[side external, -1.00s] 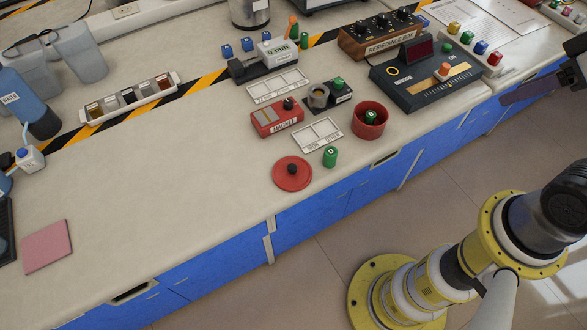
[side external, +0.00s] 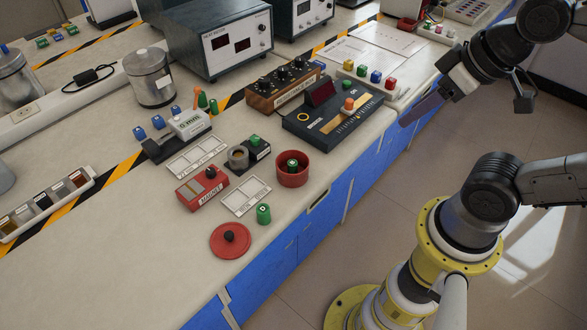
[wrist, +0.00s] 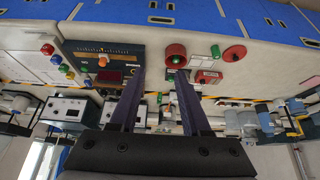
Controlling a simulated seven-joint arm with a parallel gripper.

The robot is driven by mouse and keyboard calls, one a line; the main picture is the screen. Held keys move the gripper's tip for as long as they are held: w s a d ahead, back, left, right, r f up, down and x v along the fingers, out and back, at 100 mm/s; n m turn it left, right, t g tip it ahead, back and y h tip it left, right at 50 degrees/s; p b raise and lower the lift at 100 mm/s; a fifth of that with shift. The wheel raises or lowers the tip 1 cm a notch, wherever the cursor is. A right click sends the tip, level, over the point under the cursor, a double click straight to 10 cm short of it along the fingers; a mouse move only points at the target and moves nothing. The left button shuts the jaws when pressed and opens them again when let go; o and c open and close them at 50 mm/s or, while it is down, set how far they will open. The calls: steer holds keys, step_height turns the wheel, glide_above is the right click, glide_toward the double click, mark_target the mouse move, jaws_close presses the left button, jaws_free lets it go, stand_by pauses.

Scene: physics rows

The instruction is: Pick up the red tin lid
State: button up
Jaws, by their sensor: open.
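The red tin lid (side external: 230,240) is a flat red disc with a black knob, lying knob up on the bench near its front edge. It also shows in the wrist view (wrist: 235,53), right of the fingers. A red open tin (side external: 303,181) stands apart from it, with a green cylinder inside. My gripper (side external: 422,108) is off the bench at the upper right in the side view, well away from the lid. In the wrist view its two dark fingers (wrist: 159,74) are apart with nothing held between them.
A green cylinder (side external: 264,214) stands close to the lid. A red magnet box (side external: 202,189), a label card (side external: 246,196) and a black slider console (side external: 334,122) lie farther along. The bench left of the lid is clear.

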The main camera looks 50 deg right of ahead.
steer(key=shift+o, duration=0.9)
